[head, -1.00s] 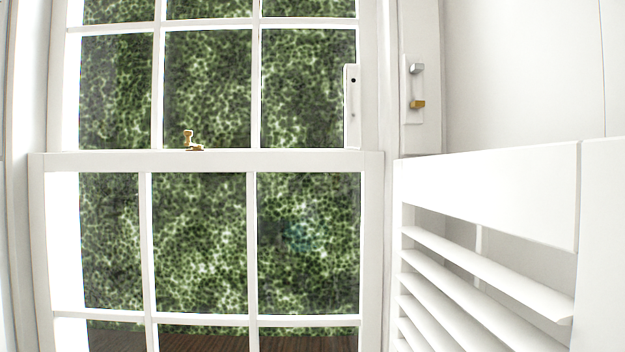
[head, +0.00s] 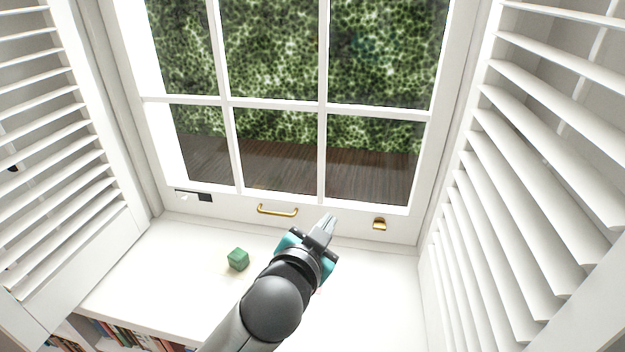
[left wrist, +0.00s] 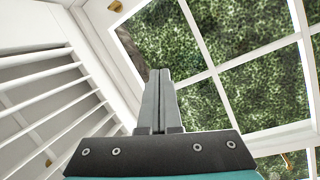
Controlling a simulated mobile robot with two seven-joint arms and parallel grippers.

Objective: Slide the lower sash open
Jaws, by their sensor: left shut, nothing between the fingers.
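The lower sash (head: 275,106) is a white frame with several panes, and its bottom rail sits down at the white sill. A brass bar handle (head: 277,210) is fixed to the bottom rail, left of my gripper. A smaller brass pull (head: 379,224) is on the rail to the right. My left gripper (head: 331,218) is shut and empty, its fingertips in front of the rail between the two brass pieces; contact cannot be told. The left wrist view shows its closed fingers (left wrist: 159,76) against the window panes. The sash's top rail is out of the head view. My right gripper is not in view.
A green cube (head: 238,259) lies on the sill (head: 190,260), left of my arm. Louvred shutters stand at the left (head: 60,150) and right (head: 545,170). Books (head: 130,335) show below the sill. A small dark plate (head: 193,195) is at the rail's left.

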